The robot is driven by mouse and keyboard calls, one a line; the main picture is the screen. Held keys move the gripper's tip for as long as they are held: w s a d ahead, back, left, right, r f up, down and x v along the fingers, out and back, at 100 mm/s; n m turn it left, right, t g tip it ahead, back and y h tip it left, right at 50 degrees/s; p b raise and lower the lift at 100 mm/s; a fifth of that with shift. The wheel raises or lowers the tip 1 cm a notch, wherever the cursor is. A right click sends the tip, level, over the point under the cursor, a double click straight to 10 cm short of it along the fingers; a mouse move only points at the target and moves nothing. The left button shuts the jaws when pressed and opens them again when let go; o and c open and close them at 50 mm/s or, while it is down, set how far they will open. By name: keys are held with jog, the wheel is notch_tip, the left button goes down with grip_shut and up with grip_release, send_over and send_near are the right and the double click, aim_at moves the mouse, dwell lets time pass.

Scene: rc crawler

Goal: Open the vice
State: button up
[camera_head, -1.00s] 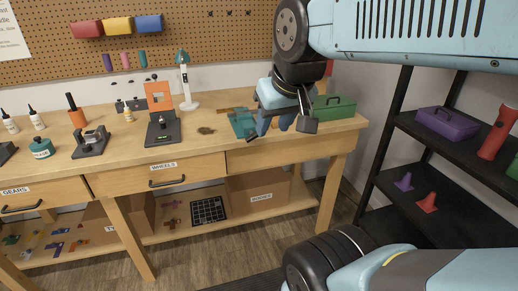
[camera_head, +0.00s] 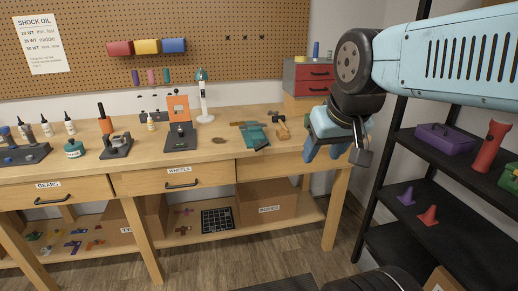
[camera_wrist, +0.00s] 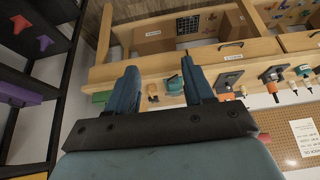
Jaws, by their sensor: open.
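What looks like the vice, a teal block (camera_head: 254,136) with a bar beside it, sits at the right part of the wooden workbench (camera_head: 215,152). It also shows in the wrist view (camera_wrist: 175,86), small and between the fingers in the picture; its jaw opening cannot be made out. My gripper (camera_head: 324,153) hangs at the bench's right end, to the right of the vice and apart from it. In the wrist view my gripper (camera_wrist: 158,66) has its two blue fingers spread, with nothing between them.
A red drawer cabinet (camera_head: 308,76) stands at the bench's back right. A mallet-like tool (camera_head: 282,127) lies right of the vice. A black shelf (camera_head: 440,170) with a purple box (camera_head: 445,138) stands at the right. Open floor (camera_head: 225,258) lies before the bench.

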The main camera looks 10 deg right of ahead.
jog(key=o, duration=0.7)
jog(key=w+f+m, duration=0.1)
jog(key=w, duration=0.2)
jog(key=w+f+m, duration=0.1)
jog(key=w, duration=0.3)
jog(key=w+a+f+m+t, duration=0.1)
jog(key=w, duration=0.2)
jog(key=shift+w+f+h, duration=0.25)
jog(key=shift+f+h, duration=0.15)
jog(key=shift+o, duration=0.6)
jog(key=w+f+m+t, duration=0.1)
jog(key=w+f+m, duration=0.2)
jog(key=w+f, duration=0.3)
jog(key=w, duration=0.3)
jog(key=shift+w+a+t, duration=0.2)
jog(key=shift+a+t, duration=0.1)
jog(key=shift+a, duration=0.05)
jog(key=m+t, duration=1)
jog(key=m, duration=1.5)
send_near(263, 148)
jog(key=shift+y, duration=0.4)
jog(key=w, duration=0.9)
jog(key=shift+w+r, duration=0.15)
jog(key=shift+w, duration=0.2)
jog(key=shift+d, duration=0.1)
jog(key=c, duration=1.1)
